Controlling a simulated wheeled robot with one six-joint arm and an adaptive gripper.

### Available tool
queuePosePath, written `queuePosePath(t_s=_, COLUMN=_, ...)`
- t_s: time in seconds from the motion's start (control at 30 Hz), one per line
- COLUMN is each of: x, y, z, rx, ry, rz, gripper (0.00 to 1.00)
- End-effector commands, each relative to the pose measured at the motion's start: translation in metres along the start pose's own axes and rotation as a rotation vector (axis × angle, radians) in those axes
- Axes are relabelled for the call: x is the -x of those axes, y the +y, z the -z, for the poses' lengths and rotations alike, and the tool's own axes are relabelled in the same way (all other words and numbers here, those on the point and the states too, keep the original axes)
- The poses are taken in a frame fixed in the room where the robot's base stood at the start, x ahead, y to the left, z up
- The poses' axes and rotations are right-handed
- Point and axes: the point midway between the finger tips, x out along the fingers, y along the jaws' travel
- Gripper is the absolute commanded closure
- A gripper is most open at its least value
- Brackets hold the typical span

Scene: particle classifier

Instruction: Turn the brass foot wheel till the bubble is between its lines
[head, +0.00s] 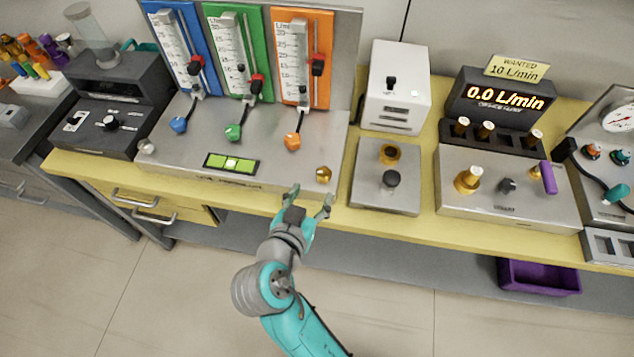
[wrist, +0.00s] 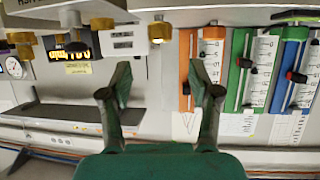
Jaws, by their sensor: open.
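The brass foot wheel (head: 323,174) is a small round knob at the front right corner of the grey flowmeter base (head: 190,150). It also shows in the wrist view (wrist: 159,31), above and between my fingertips in the picture. The level vial (head: 231,163) is a green strip in a dark frame on the base's front. A bright patch sits near its middle; the lines are too small to judge the bubble against. My gripper (head: 312,195) is open and empty, just in front of the wheel and apart from it. Its fingers also show in the wrist view (wrist: 159,82).
Blue, green and orange flowmeters (head: 301,62) stand behind the base. To the right are a metal plate with knobs (head: 387,195), a white box (head: 396,88) and a display reading 0.0 L/min (head: 505,96). A purple bin (head: 539,277) sits below the yellow bench. The floor in front is clear.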

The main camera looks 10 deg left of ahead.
Motion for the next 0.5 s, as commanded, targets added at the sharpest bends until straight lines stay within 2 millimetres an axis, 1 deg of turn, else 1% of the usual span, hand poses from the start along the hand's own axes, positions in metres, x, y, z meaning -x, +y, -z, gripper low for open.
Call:
queuePosePath(t_s=0.03, x=0.006, y=-0.001, z=-0.001, rx=0.001, ry=0.000, rz=0.003, gripper=0.38)
queuePosePath(t_s=0.1, x=0.013, y=-0.001, z=0.000, rx=0.001, ry=0.000, rz=0.002, gripper=0.38)
queuePosePath(t_s=0.2, x=0.017, y=0.000, z=0.000, rx=0.000, ry=0.000, rz=0.001, gripper=0.38)
queuePosePath(t_s=0.5, x=0.019, y=0.000, z=0.000, rx=-0.001, ry=0.000, rz=0.000, gripper=0.38)
